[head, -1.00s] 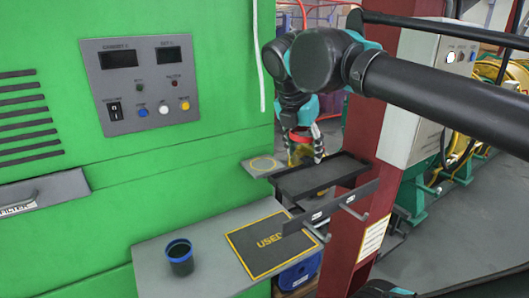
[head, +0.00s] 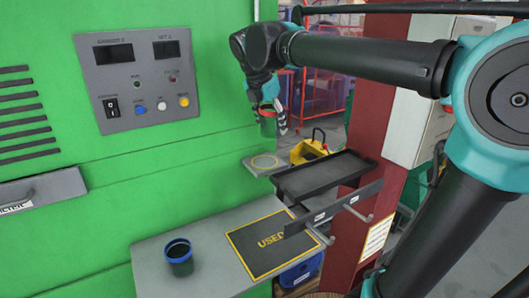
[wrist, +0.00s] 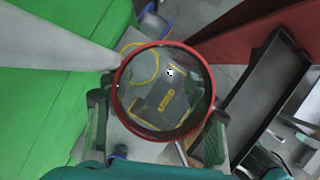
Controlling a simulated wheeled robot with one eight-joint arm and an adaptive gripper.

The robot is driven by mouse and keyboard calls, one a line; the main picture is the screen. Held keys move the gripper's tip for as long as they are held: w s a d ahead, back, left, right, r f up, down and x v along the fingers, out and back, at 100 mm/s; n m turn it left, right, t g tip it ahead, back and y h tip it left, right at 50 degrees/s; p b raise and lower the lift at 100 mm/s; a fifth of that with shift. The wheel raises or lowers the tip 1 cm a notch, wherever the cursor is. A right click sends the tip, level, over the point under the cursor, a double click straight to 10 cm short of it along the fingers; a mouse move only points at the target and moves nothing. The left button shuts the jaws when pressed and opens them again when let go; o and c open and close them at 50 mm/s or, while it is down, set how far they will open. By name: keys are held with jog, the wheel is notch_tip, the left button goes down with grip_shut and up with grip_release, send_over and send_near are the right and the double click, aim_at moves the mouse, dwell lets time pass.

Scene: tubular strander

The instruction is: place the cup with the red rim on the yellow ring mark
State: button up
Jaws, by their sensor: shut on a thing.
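The cup with the red rim (head: 267,125) is held upright or nearly so in my gripper (head: 269,114), in the air beside the green machine wall. In the head view it is above the yellow ring mark (head: 264,162), with a clear gap between them. The ring lies on a small grey shelf at the wall. In the wrist view my gripper's fingers (wrist: 157,118) are on both sides of the cup, whose red rim (wrist: 163,137) fills the middle. The yellow ring mark (wrist: 154,53) shows partly beyond the rim's upper left.
A black tray (head: 322,175) stands right of the ring shelf, with a hook rail in front. A blue-rimmed cup (head: 179,257) stands on the lower grey shelf, left of a mat marked USED (head: 245,258). A yellow object (head: 308,150) sits behind the tray.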

jog(key=w+f, duration=0.1)
jog(key=f, duration=0.1)
jog(key=w+a+f, duration=0.1)
jog(key=f, duration=0.1)
jog(key=w+a+f, duration=0.1)
jog(key=f, duration=0.1)
jog(key=shift+w+a+f, duration=0.1)
jog(key=shift+f, duration=0.05)
notch_tip(320, 180, down, 4)
jog(key=shift+f, duration=0.25)
jog(key=shift+w+a+f, duration=0.1)
jog(key=shift+w+f, duration=0.05)
jog(key=shift+f, duration=0.25)
jog(key=shift+f, duration=0.1)
jog(key=o, duration=1.1)
jog(key=shift+o, duration=0.2)
jog(key=v, duration=1.2)
